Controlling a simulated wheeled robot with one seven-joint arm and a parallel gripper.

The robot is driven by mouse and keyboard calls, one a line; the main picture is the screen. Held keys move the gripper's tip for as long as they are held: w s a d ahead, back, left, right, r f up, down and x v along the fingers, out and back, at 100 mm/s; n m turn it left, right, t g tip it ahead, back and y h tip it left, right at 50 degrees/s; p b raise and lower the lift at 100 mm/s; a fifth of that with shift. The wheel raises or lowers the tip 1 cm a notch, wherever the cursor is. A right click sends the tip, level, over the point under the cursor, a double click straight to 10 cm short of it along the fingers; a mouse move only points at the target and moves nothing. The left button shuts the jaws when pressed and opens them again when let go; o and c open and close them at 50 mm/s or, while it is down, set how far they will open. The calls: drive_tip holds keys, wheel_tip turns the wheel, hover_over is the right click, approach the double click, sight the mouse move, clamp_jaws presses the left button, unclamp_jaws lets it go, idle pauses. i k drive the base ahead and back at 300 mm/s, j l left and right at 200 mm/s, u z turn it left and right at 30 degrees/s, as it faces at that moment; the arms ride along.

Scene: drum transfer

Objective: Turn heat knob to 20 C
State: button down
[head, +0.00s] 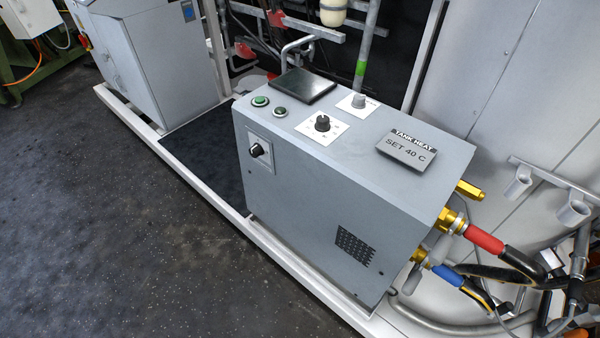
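A grey heater box (330,200) stands in the middle of the head view. On its top, a black knob (322,123) sits on a white dial plate (322,139); its scale marks are too small to read. A light grey knob (358,100) on another white plate is behind it to the right. A further black knob (257,149) with a pale pointer is on the front face. I cannot tell for certain which is the heat knob. A sign (407,149) on the top right reads "TANK HEAT SET 40 C". My gripper is not in view.
Green buttons (260,101) and a dark flat panel (304,86) are on the box's top left. Brass fittings with red (484,242) and blue (447,275) hoses stick out at right. A low white frame rail (300,277) runs along the front. Dark floor (120,230) at left is clear.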

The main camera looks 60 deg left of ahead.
sight(321, 125)
drive_tip(key=u, duration=1.8)
drive_tip(key=i+j+u, duration=0.1)
drive_tip(key=i, duration=0.55)
